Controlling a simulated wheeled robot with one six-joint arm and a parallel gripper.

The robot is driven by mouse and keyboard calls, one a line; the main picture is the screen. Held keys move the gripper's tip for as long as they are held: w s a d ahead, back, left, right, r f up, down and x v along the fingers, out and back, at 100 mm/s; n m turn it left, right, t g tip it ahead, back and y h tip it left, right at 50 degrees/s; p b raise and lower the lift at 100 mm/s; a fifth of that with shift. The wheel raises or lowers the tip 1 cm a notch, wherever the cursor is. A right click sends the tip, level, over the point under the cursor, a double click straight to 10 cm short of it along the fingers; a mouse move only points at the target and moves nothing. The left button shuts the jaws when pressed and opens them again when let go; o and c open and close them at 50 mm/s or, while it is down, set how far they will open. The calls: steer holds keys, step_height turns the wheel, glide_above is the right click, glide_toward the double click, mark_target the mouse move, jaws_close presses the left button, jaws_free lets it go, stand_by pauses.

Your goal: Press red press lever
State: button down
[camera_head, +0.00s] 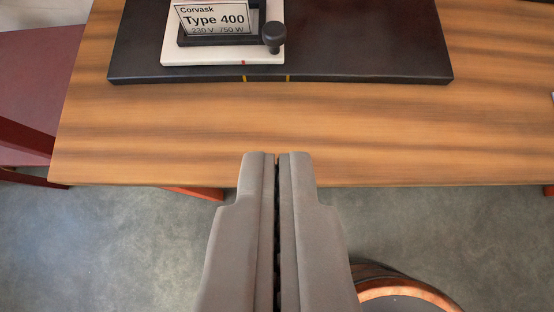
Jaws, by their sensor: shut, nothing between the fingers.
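No red press lever shows clearly in the head camera view. A white-based device (222,57) with a label reading "Corvask Type 400, 230 V 750 W" stands at the top, cut off by the picture edge. A dark round knob (273,36) sits at its right side, and a small red mark (243,62) is on the front edge of its base. My gripper (276,155) is shut and empty, its tips at the near edge of the table, apart from the device.
The device stands on a dark mat (370,60) on a striped wooden table (380,130). The wood between mat and near edge is clear. A dark red chair (35,90) stands at the left. A round wooden-rimmed object (410,288) is on the floor at lower right.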

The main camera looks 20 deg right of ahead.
steer(key=s+a+r, duration=0.2)
steer(key=s+r, duration=0.1)
steer(key=s, duration=0.4)
steer(key=shift+s+a, duration=0.25)
steer(key=shift+r, duration=0.1)
stand_by(0.6)
steer(key=s+d+n+t+y, duration=0.1)
steer(key=s+d+t, duration=0.3)
steer(key=d, duration=0.5)
steer(key=s+d+n+t+y, duration=0.2)
steer(key=s+d+t, duration=0.2)
steer(key=d, duration=0.5)
steer(key=shift+s+d+f+n, duration=0.3)
steer(key=shift+s+d, duration=0.1)
steer(key=shift+s, duration=0.55)
